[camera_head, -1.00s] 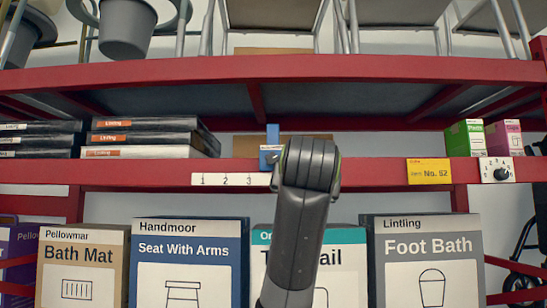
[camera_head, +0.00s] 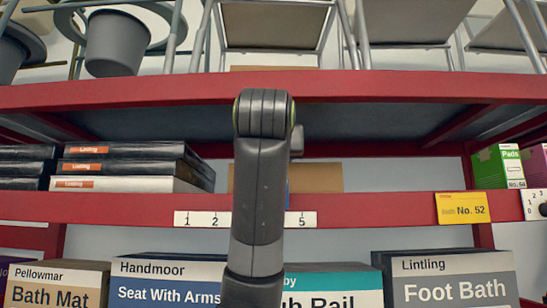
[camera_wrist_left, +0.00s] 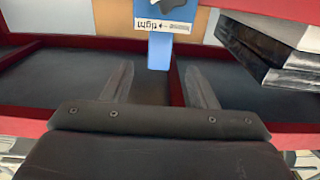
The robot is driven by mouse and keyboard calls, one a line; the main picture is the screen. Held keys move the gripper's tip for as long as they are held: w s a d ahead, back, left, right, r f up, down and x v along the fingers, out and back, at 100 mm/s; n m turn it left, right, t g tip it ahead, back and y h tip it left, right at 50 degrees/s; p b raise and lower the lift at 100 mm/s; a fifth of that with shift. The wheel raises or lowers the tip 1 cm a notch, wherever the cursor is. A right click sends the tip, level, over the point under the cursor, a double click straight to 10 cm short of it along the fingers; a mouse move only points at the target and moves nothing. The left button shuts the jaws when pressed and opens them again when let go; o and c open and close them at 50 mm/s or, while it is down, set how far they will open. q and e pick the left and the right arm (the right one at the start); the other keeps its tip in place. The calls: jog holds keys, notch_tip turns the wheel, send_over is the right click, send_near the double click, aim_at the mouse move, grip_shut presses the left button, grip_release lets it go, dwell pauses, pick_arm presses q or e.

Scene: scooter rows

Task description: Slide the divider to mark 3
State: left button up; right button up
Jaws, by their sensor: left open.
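The blue divider is mostly hidden behind my left arm in the head view. Only a thin blue sliver (camera_head: 289,188) shows at the arm's right edge. In the left wrist view the divider (camera_wrist_left: 160,54) is a blue post with a white label, which appears upside down. My left gripper (camera_wrist_left: 160,76) is open, with its fingers apart on either side of the post's line. Whether they touch it I cannot tell. The white mark strip (camera_head: 200,219) shows 1, 2 and 5; the marks between are behind my arm. My right gripper is not in view.
Flat black boxes (camera_head: 130,168) lie on the shelf to the left. A cardboard box (camera_head: 318,177) stands behind, and a green box (camera_head: 497,167) is at the right. The red shelf edge (camera_head: 370,208) carries a yellow tag (camera_head: 462,207). An upper shelf (camera_head: 400,88) hangs above.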

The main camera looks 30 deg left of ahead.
pick_arm(q)
jog(key=p+x, duration=0.4)
jog(key=x, duration=0.5)
jog(key=shift+w, duration=0.2)
jog(key=shift+w+a+f, duration=0.1)
jog(key=shift+w+a, duration=0.15)
jog(key=shift+w, duration=0.1)
jog(key=shift+d, duration=0.1)
jog(key=shift+c, duration=0.2)
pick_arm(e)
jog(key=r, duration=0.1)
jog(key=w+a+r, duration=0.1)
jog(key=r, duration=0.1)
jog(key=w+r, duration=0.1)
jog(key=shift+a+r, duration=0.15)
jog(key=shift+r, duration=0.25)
